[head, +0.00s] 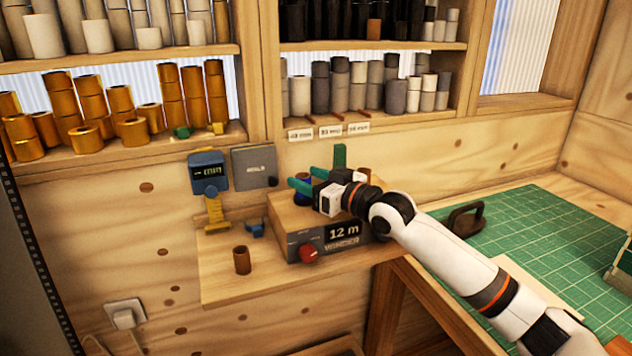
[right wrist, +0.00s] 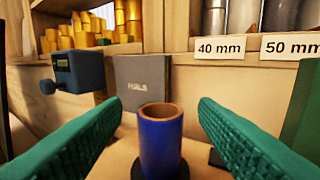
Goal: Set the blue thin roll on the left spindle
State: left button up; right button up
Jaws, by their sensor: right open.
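The blue thin roll (right wrist: 161,143) stands upright between the open green fingers of my right gripper (right wrist: 160,135), with a gap on each side. Its brown core is open at the top, and a dark base shows beside its foot. In the head view the blue roll (head: 302,198) is at the left end of the winder (head: 325,240), mostly hidden behind the fingers of my right gripper (head: 306,179). The left spindle itself is hidden; I cannot see it inside the roll. My left gripper is out of view.
A brown core (head: 242,260) stands on the ledge (head: 215,285) left of the winder. A blue gauge (head: 208,172) and a grey panel (head: 254,167) are on the wall behind. A green upright (head: 340,156) rises behind my gripper. A green mat (head: 540,240) lies at right.

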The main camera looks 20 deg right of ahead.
jog(key=b+v, duration=0.2)
jog(key=v, duration=1)
jog(key=shift+b, duration=0.4)
